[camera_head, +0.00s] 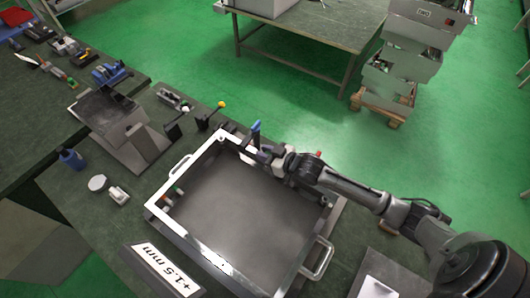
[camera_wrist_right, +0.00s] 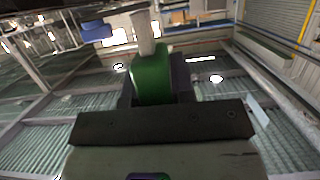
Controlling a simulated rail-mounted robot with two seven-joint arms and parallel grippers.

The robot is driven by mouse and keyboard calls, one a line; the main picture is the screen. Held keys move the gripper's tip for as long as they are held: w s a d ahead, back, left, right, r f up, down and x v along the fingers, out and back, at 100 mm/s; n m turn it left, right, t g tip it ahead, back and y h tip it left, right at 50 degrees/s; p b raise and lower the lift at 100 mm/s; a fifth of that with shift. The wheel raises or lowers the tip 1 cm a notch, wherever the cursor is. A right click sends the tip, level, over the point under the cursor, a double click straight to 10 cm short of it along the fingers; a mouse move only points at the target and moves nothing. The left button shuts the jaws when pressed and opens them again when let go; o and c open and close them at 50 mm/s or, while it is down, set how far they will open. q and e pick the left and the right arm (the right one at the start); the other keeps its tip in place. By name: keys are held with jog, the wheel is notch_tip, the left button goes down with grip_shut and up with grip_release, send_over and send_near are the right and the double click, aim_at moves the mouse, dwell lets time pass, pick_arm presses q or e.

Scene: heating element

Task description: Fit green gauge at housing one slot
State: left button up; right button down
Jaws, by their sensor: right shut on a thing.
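The green gauge (camera_wrist_right: 151,78) shows in the right wrist view, between the fingers of my right gripper (camera_wrist_right: 153,92). A pale stem rises from its top. In the head view my right gripper (camera_head: 262,157) is over the far rim of a metal-framed tray (camera_head: 188,240). The gauge cannot be made out there. My right gripper is shut on the gauge. I cannot tell which part is the housing one slot, or whether the gauge touches it. My left gripper is not in view.
A blue upright piece (camera_head: 255,132) stands beside the right gripper. A blue bottle (camera_head: 72,159) and white pieces (camera_head: 118,195) stand left. The tray's middle is clear.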

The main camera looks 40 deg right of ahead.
jog(key=shift+f+b, duration=0.3)
jog(key=shift+f, duration=0.5)
jog(key=shift+f, duration=0.6)
jog(key=c, duration=0.9)
grip_release()
jog(key=v, duration=0.7)
jog(key=shift+s+d, duration=0.1)
jog(key=shift+s, duration=0.15)
jog(key=shift+r, duration=0.1)
